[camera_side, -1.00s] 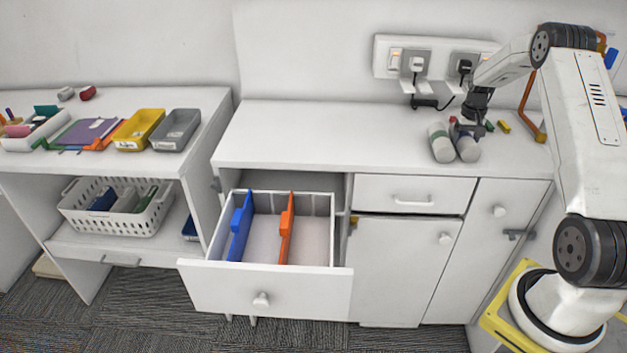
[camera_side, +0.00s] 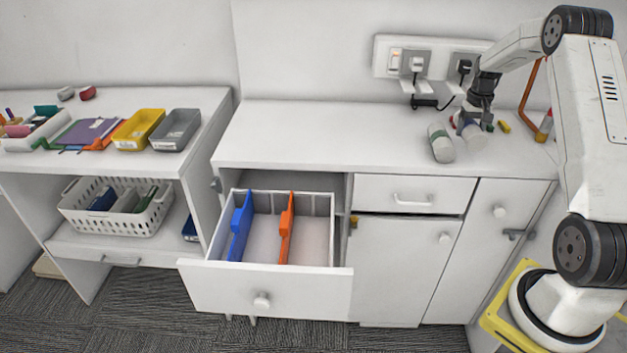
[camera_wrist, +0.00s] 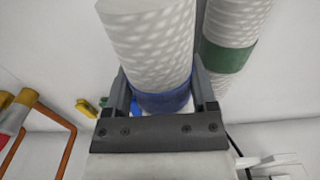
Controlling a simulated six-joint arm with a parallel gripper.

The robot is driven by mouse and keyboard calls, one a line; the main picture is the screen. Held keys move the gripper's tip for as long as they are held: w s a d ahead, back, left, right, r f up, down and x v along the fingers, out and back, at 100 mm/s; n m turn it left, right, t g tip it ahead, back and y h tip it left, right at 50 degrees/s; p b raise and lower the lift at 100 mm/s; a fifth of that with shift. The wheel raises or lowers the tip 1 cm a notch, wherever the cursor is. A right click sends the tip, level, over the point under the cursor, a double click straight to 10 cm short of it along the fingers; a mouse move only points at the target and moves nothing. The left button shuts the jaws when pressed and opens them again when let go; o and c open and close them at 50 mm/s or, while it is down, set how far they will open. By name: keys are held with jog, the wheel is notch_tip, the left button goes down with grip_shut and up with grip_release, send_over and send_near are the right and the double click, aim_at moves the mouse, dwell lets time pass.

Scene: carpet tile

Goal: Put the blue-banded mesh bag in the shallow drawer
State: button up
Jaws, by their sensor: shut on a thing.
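The blue-banded mesh bag (camera_side: 475,138) is a pale roll at the right of the counter in the side view. In the wrist view its white mesh body (camera_wrist: 150,42) fills the top middle, with the blue band between my fingers. My gripper (camera_side: 474,122) is shut on it, one finger on each side (camera_wrist: 160,90). I cannot tell whether the bag is clear of the counter. A drawer (camera_side: 265,290) stands pulled out, with a blue and an orange divider inside. A closed, low-fronted drawer (camera_side: 380,194) with a bar handle is to its right.
Sockets with plugs (camera_side: 435,62) are on the wall behind. Small yellow (camera_side: 504,127) and red items lie nearby. The counter's left part is bare.

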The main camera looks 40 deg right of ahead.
aim_at(477, 129)
jog(key=s+r, duration=0.1)
jog(key=a+r, duration=0.1)
jog(key=r, duration=0.1)
jog(key=s+a+r, duration=0.1)
jog(key=shift+s+a+r, duration=0.15)
jog(key=shift+s+a, duration=0.05)
jog(key=shift+s, duration=0.15)
jog(key=s+a+r, duration=0.4)
jog(key=s+a, duration=0.2)
jog(key=s, duration=0.1)
jog(key=shift+a+r, duration=0.1)
jog(key=shift+w, duration=0.1)
